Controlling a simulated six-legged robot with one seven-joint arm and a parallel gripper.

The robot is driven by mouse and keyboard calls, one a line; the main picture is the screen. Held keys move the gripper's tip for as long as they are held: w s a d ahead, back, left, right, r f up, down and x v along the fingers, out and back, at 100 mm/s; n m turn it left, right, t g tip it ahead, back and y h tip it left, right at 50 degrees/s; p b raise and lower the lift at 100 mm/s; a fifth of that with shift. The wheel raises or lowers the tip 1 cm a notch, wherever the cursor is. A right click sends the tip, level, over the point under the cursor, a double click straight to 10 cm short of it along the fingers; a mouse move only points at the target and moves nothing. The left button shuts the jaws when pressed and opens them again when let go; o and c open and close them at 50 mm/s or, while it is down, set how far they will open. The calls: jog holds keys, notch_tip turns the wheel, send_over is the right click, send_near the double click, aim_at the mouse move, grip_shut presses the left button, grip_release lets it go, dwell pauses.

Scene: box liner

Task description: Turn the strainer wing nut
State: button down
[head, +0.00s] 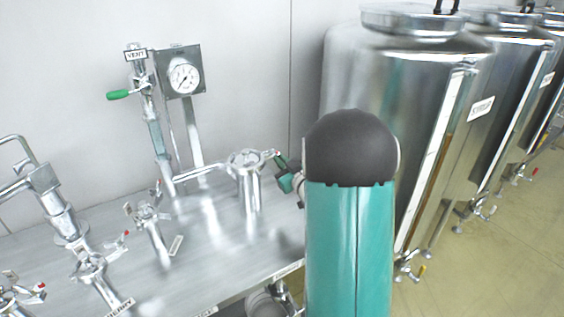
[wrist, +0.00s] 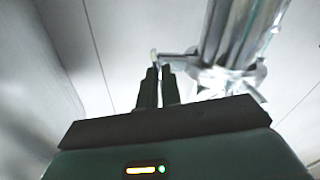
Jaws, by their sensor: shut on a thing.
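The strainer (head: 249,190) is an upright shiny metal cylinder with a round clamped lid, standing at the right part of the steel bench. It also shows at the upper right of the wrist view (wrist: 240,35). Its wing nut (head: 271,153) sticks out at the right of the lid, with a red spot by it. My gripper (head: 280,160) reaches it from the right, partly hidden by my own arm. In the wrist view, my gripper's dark fingers (wrist: 159,73) are shut on the wing nut (wrist: 154,56), whose pale end shows at the fingertips. The part between the fingers is hidden.
The steel bench (head: 215,245) carries several clamped fittings at the left. A pressure gauge (head: 184,77) and a green-handled vent valve (head: 119,94) stand behind the strainer near the wall. Large steel tanks (head: 425,110) line the right, with open floor (head: 500,260) in front.

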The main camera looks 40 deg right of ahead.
jog(key=m, duration=2)
jog(key=shift+m, duration=0.4)
jog(key=c, duration=1.6)
grip_release()
jog(key=shift+s, duration=0.1)
jog(key=s, duration=0.9)
jog(key=s+a, duration=0.1)
jog(key=s, duration=0.3)
jog(key=shift+s, duration=0.3)
